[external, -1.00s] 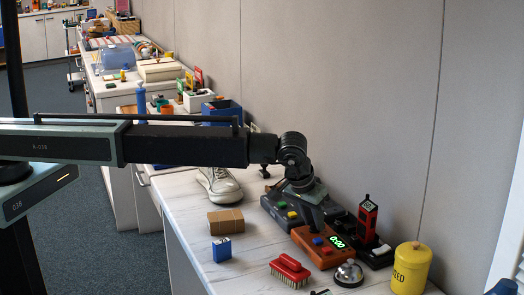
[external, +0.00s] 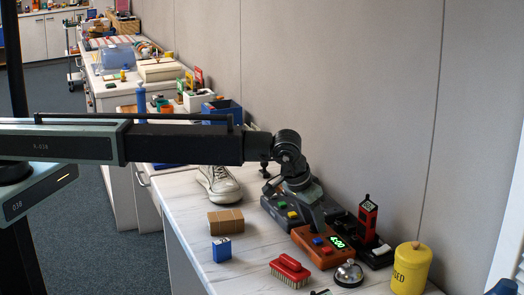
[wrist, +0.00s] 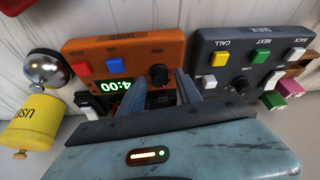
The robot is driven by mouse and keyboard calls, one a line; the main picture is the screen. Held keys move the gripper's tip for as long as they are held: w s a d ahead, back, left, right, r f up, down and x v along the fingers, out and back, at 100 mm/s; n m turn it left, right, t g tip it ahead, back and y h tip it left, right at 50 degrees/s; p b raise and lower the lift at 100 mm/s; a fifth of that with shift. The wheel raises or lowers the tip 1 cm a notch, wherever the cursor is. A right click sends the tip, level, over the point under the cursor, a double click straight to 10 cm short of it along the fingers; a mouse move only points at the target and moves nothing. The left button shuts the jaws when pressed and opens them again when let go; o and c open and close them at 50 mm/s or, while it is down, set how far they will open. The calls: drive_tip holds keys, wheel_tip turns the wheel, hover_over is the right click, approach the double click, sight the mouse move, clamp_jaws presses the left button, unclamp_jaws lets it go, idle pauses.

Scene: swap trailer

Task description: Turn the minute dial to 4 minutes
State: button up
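The orange timer box (external: 318,250) lies on the white counter, with red and blue buttons on top. Its green display reads 4:00 in the external view and shows upside down in the wrist view (wrist: 120,85). The black minute dial (wrist: 158,75) is beside the blue button in the wrist view; my gripper hides it in the external view. My gripper (wrist: 161,83) is open, its two fingers apart, with a tip near each side of the dial. I cannot tell whether the fingers touch it. My gripper points down at the box in the external view (external: 318,226).
A dark grey queue box (wrist: 250,60) stands beside the timer. A silver bell (external: 349,273), yellow canister (external: 411,268), red brush (external: 290,268) and red tower (external: 367,217) stand nearby. The wall (external: 330,90) is close behind.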

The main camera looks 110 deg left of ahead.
idle(0.3)
drive_tip(key=p+v, duration=0.7)
drive_tip(key=shift+r, duration=0.35)
drive_tip(key=shift+s+d, duration=0.1)
drive_tip(key=shift+d, duration=0.05)
drive_tip(key=s+d+m+h, duration=0.1)
drive_tip(key=s+d+m, duration=0.4)
drive_tip(key=d, duration=1.2)
drive_tip(key=s+d+f+m+g+h, duration=0.1)
drive_tip(key=s+d+m, duration=0.2)
drive_tip(key=s, duration=0.7)
drive_tip(key=s+d+m+g+h, duration=0.1)
drive_tip(key=s+d+m, duration=0.2)
drive_tip(key=s+d, duration=0.4)
drive_tip(key=s, duration=0.4)
drive_tip(key=shift+d+f+g+h, duration=0.2)
drive_tip(key=shift+f+g+h, duration=0.1)
drive_tip(key=shift+f, duration=0.1)
